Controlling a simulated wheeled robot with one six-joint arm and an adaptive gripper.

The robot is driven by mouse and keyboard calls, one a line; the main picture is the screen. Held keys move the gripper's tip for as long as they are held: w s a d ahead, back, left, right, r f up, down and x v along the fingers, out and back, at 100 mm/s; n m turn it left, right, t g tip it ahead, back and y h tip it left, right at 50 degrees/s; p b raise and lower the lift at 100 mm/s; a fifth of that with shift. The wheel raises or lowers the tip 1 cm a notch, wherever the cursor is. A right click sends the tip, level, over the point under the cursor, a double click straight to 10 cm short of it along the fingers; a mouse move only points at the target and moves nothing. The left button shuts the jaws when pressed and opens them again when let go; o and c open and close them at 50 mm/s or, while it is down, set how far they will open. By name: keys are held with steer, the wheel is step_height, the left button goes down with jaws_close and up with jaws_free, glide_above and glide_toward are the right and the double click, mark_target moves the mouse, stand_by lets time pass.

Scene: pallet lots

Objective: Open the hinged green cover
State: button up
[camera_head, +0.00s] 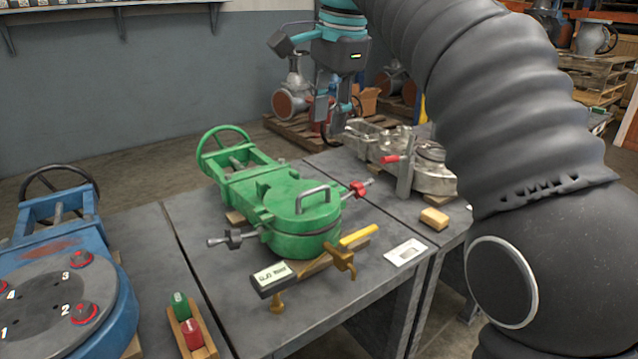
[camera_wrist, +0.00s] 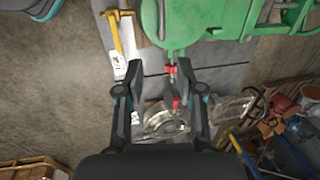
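The green cover (camera_head: 300,208) lies flat and shut on a green valve body (camera_head: 240,183) with a handwheel. A grey arched handle (camera_head: 312,196) stands on the cover. A red-knobbed clamp bolt (camera_head: 357,188) is at the cover's right side, and a dark-knobbed one (camera_head: 232,239) at its left. My gripper (camera_head: 334,112) is open and empty, above and behind the green valve. In the wrist view my gripper's fingers (camera_wrist: 159,70) are apart, with the red knob (camera_wrist: 171,69) showing between them at a distance. The green cover (camera_wrist: 176,22) shows at the top there, partly cut off.
A yellow-handled tool (camera_head: 358,236) and a black labelled block (camera_head: 271,279) lie before the cover. A grey metal valve (camera_head: 432,172) with a red-tipped lever stands right. A blue valve (camera_head: 60,262) stands left, beside a wooden holder (camera_head: 190,330) with green and red blocks.

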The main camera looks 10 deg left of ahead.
mark_target(316, 188)
steer(key=f+b, duration=0.1)
steer(key=f, duration=0.3)
steer(key=w+a+f+b, duration=0.1)
steer(key=f+b, duration=0.1)
steer(key=f, duration=0.3)
steer(key=a+f+b, duration=0.1)
steer(key=f+b, duration=0.1)
steer(key=f, duration=0.2)
steer(key=shift+w+a+f, duration=0.2)
steer(key=shift+w+a, duration=0.05)
steer(key=shift+w, duration=0.1)
jaws_close()
